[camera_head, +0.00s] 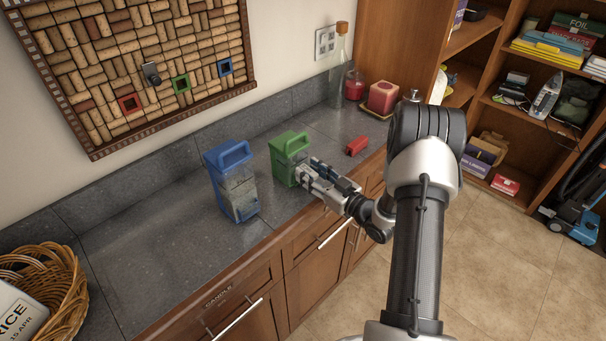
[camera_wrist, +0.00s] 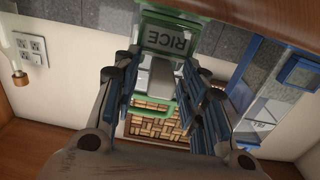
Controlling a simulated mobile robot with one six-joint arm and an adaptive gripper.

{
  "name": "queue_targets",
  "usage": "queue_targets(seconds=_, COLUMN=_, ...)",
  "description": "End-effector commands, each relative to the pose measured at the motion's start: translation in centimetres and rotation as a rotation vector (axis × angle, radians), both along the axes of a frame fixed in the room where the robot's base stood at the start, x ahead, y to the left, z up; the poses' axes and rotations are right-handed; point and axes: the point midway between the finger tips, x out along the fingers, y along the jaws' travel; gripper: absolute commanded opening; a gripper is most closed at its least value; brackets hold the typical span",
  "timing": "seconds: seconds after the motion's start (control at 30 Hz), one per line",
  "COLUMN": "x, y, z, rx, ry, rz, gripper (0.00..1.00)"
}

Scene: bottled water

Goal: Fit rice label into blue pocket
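The rice label (camera_wrist: 168,40), a grey plate reading RICE, appears upside down in the wrist view. It sits against the front of the green container (camera_head: 284,165), which also shows in the wrist view (camera_wrist: 192,20). A pale grey tab (camera_wrist: 158,76) shows below the label. My gripper (camera_head: 306,172) is close to the green container's front. In the wrist view my gripper (camera_wrist: 158,66) has its fingers apart on either side of the tab, with gaps visible.
A red object (camera_head: 357,145) lies right of the green container. A wicker basket (camera_head: 70,287) at left holds a card reading RICE (camera_head: 17,312). A corkboard (camera_head: 150,60) bears red, green and blue frames. The dark counter (camera_head: 150,235) is clear left of the blue container.

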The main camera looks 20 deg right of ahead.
Motion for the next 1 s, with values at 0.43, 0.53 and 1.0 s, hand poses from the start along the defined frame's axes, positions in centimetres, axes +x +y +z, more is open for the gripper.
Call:
queue_targets(seconds=0.43, x=0.0, y=0.0, z=0.0, rx=0.000, ry=0.000, rz=0.000, gripper=0.07)
queue_targets(seconds=0.53, x=0.0, y=0.0, z=0.0, rx=0.000, ry=0.000, rz=0.000, gripper=0.03)
queue_targets(seconds=1.0, x=0.0, y=0.0, z=2.5, rx=-0.001, ry=-0.003, rz=0.001, gripper=0.03)
